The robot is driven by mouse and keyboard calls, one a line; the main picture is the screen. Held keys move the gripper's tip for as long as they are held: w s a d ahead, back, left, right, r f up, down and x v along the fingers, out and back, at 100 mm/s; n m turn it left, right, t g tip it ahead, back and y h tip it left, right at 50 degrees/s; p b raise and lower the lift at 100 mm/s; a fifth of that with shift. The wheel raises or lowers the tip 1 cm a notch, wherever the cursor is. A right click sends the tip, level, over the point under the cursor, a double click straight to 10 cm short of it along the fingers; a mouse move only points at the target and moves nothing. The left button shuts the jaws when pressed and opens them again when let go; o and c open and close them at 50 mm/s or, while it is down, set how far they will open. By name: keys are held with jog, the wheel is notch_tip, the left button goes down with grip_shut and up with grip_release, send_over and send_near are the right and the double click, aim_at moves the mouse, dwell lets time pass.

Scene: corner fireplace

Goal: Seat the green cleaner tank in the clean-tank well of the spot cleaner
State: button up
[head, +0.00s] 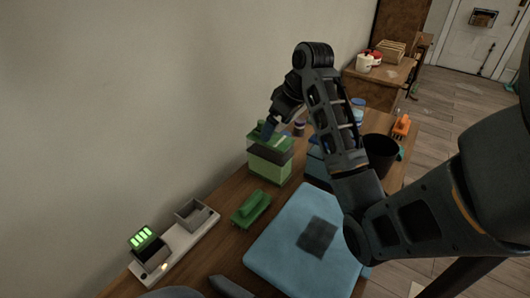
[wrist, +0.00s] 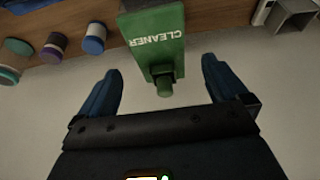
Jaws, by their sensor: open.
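The green cleaner tank (head: 270,168) stands upright on the wooden table near the wall. It has a dark band and a green top. In the wrist view its labelled face (wrist: 158,42) reads CLEANER upside down, with a green cap at the lower end. My gripper (head: 272,128) is at the tank's top in the head view. In the wrist view the open fingers (wrist: 160,88) lie either side of the cap, with visible gaps. A blue object (head: 316,168) beside the tank is mostly hidden behind my arm. I cannot tell whether it is the spot cleaner, and no clean-tank well is clear.
A white dock (head: 178,246) has an empty grey bay and a bay with green-lit bars. A green block-like item (head: 250,208) and a folded blue cloth (head: 285,255) lie in front. A black bin (head: 380,153) and orange item (head: 401,125) are right. Jars (wrist: 93,38) stand near the tank.

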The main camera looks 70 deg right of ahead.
aim_at(270, 155)
jog(key=x, duration=0.6)
jog(key=shift+w+d+f+p, duration=0.1)
jog(key=shift+w+f+p, duration=0.05)
jog(key=shift+f+p, duration=0.15)
jog(key=shift+r, duration=0.1)
jog(key=shift+c, duration=0.3)
grip_shut()
